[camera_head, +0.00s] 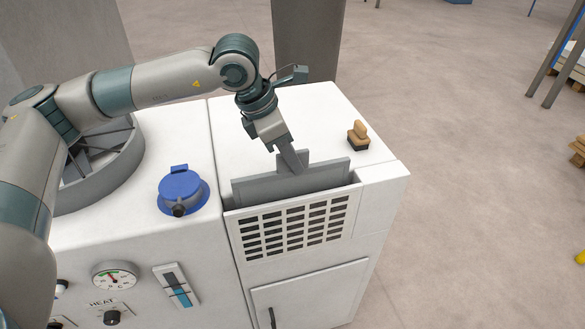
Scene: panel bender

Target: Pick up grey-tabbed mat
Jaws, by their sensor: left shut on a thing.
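The grey-tabbed mat (320,179) is a flat grey panel standing upright in an open slot at the front of the white machine. Its upper part sticks out above the slot's rim, and its lower part is hidden behind the grille. My left gripper (293,161) reaches down from above and is shut on the mat's tab at the middle of its top edge. The fingers partly cover the tab. My right gripper is not in view.
The white machine (228,121) has a vent grille (296,228) below the slot. A tan-handled item (358,135) stands on top to the right. A blue round cap (182,188) and a round grey ring (110,177) are on the left. Open floor lies to the right.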

